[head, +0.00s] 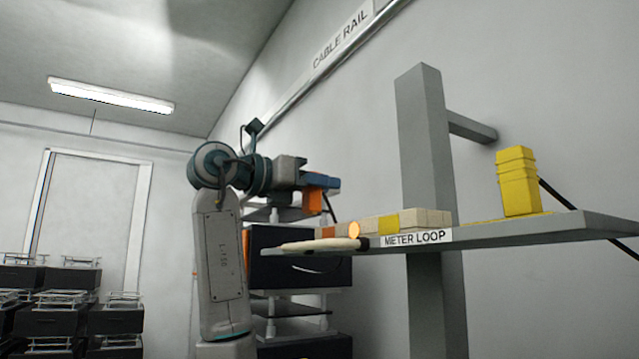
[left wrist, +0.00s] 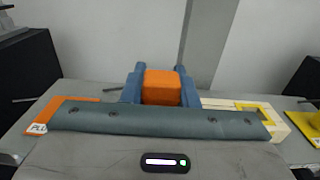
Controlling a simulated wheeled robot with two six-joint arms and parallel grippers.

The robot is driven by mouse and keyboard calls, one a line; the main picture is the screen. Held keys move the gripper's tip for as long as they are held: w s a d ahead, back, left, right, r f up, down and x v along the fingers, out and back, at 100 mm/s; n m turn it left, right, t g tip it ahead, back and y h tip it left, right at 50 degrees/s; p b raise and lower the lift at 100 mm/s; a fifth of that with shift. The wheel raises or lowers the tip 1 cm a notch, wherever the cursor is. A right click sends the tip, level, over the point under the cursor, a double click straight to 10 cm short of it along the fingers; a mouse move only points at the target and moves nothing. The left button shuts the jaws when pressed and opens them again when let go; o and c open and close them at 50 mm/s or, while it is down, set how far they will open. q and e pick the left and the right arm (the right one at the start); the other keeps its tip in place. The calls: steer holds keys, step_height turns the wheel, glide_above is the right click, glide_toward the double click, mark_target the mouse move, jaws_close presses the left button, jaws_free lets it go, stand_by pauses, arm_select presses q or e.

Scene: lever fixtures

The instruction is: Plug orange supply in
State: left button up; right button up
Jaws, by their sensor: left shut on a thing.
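My left gripper (head: 325,184) is shut on an orange plug (head: 313,201), held in the air above the left end of the shelf. In the left wrist view the orange plug (left wrist: 163,87) sits between the two blue fingers (left wrist: 162,90). A pale block on the shelf carries an orange part (head: 329,232) at its left and a yellow part (head: 388,223) further right. In the left wrist view an orange plate (left wrist: 62,108) lies left of the plug, partly hidden by my gripper body. My right gripper is not in view.
The grey shelf (head: 510,232) bears a METER LOOP label (head: 416,238). A yellow plug (head: 517,182) with a black cable stands at its right. A pale stick with a dark end (head: 323,244) lies at the front edge. A grey post (head: 422,150) rises behind the shelf.

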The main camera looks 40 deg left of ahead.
arm_select(q)
steer(key=shift+w+d+r+p, duration=0.2)
steer(key=shift+w+d+p, duration=0.35)
steer(key=shift+d+p, duration=0.3)
steer(key=shift+p+x, duration=1.75)
steer(key=shift+x, duration=0.55)
steer(key=shift+s+f+b, duration=0.1)
steer(key=shift+f+b, duration=0.6)
steer(key=shift+f, duration=0.5)
steer(key=shift+f+b, duration=0.4)
steer(key=shift+f, duration=0.35)
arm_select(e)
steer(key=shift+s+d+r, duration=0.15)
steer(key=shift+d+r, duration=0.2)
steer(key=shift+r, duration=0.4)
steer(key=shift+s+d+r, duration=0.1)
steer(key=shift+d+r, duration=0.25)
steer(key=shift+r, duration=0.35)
